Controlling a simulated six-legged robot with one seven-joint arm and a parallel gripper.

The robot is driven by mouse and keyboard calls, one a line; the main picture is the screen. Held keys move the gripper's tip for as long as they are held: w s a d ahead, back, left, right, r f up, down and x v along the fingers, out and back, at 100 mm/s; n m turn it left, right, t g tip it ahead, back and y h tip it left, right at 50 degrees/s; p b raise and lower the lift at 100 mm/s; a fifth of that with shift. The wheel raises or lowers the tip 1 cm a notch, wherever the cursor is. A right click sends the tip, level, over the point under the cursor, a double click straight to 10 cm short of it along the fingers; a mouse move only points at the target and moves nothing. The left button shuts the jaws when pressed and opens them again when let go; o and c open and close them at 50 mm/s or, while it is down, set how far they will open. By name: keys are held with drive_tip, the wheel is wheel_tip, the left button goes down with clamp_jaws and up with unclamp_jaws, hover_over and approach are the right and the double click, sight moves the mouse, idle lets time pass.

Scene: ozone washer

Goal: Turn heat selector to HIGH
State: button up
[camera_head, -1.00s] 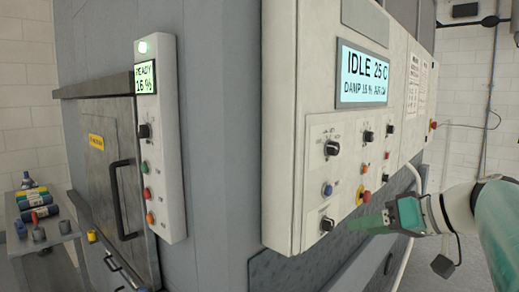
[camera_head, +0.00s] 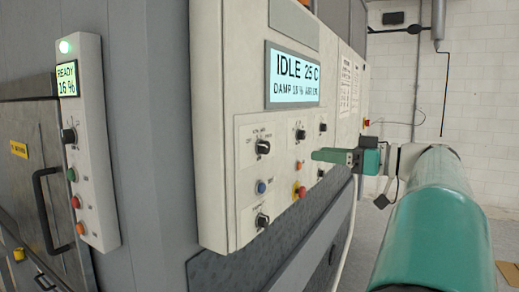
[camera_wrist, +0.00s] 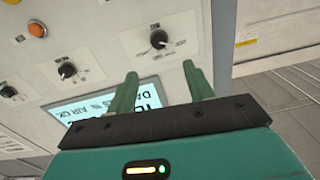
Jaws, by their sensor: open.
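The control panel (camera_head: 222,110) carries several black rotary knobs. One knob (camera_head: 263,147) sits at its upper left, with others (camera_head: 300,134) to the right and a lower knob (camera_head: 262,220). I cannot read which is the heat selector. My gripper (camera_head: 316,155) is in front of the panel's right part, apart from it as far as I can tell. In the wrist view my gripper (camera_wrist: 160,71) is open and empty. A knob (camera_wrist: 158,39) lies just beyond the gap between its fingertips, with two more (camera_wrist: 66,70) to the left.
A lit display (camera_head: 293,75) reading IDLE 25 C is above the knobs. Blue (camera_head: 261,187) and red (camera_head: 300,191) buttons sit among them. A narrow panel (camera_head: 91,150) and a door handle (camera_head: 48,210) are at left. The floor at right is mostly clear.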

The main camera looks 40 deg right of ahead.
sight(268, 147)
drive_tip(key=x, duration=1.3)
drive_tip(key=shift+w, duration=0.3)
drive_tip(key=shift+c, duration=0.4)
drive_tip(key=c, duration=0.9)
